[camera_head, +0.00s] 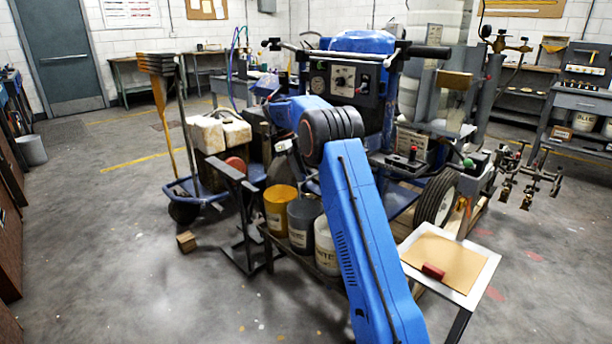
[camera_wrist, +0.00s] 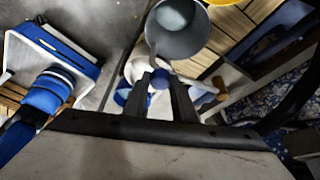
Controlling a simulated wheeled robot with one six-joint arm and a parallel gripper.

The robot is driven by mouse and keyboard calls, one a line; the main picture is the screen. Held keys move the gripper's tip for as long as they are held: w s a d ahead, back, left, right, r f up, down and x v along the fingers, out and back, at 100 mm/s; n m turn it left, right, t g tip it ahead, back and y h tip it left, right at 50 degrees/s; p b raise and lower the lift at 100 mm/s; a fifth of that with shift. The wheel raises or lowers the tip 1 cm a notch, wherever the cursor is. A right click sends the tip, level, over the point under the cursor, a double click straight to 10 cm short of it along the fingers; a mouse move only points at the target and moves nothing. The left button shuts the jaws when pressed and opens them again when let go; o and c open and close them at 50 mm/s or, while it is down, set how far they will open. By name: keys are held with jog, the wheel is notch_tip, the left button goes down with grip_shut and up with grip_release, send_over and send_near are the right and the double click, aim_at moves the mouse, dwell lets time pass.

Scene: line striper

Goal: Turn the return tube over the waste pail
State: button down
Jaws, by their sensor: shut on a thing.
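In the wrist view my gripper (camera_wrist: 161,82) is shut on a small blue rounded part (camera_wrist: 160,73), which appears to belong to the return tube. A pale curved length shows just beyond the fingertips; I cannot tell where it leads. A grey pail (camera_wrist: 187,44) stands open just beyond the fingertips, and a yellow pail (camera_wrist: 232,17) is beside it. In the head view the grey pail (camera_head: 303,226), whose label appears to read waste, stands between the yellow pail (camera_head: 279,210) and a white pail (camera_head: 326,250). My arm hides the gripper and tube there.
The striper's control panel (camera_head: 342,80) and wheel (camera_head: 436,203) stand behind and right of my arm. A small table (camera_head: 482,263) with a red block is at the right.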

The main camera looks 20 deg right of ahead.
jog(key=shift+w+a+m, duration=0.25)
jog(key=shift+w+m, duration=0.35)
jog(key=shift+w, duration=0.1)
jog(key=c, duration=1.5)
grip_release()
jog(key=shift+o, duration=0.2)
